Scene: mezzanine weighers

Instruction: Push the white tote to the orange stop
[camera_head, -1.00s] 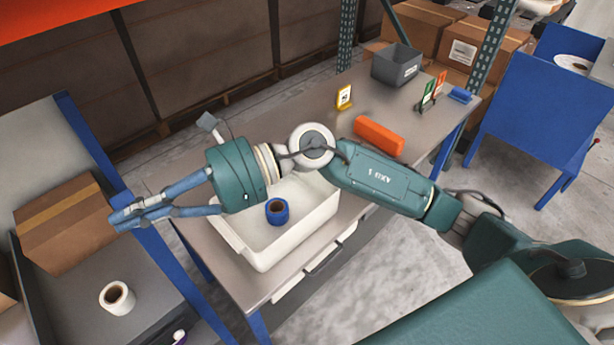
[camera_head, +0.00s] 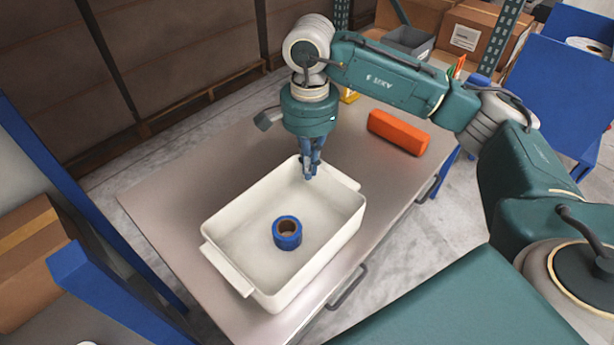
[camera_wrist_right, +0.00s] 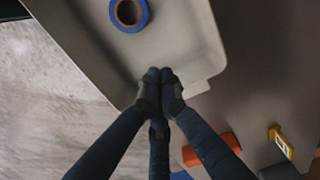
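The white tote (camera_head: 225,222) stands on the grey table, with a blue tape roll (camera_head: 287,233) inside it. The orange stop (camera_head: 398,131) is a long block on the table beyond the tote's far right end, with bare table between them. The stop also shows in the right wrist view (camera_wrist_right: 212,148), below the tote (camera_wrist_right: 190,25). My right gripper (camera_head: 309,172) points down with its fingers together, empty, at the tote's end nearest the stop. In the right wrist view its fingertips (camera_wrist_right: 160,76) overlap the tote near that end wall; contact is unclear. My left gripper is out of view.
The grey table (camera_head: 170,190) is bare left of the tote. A yellow label holder (camera_head: 349,96) and a grey bin (camera_head: 409,41) stand farther back. A blue post and a cardboard box (camera_head: 30,255) are at the left. A blue cart (camera_head: 560,85) is at the right.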

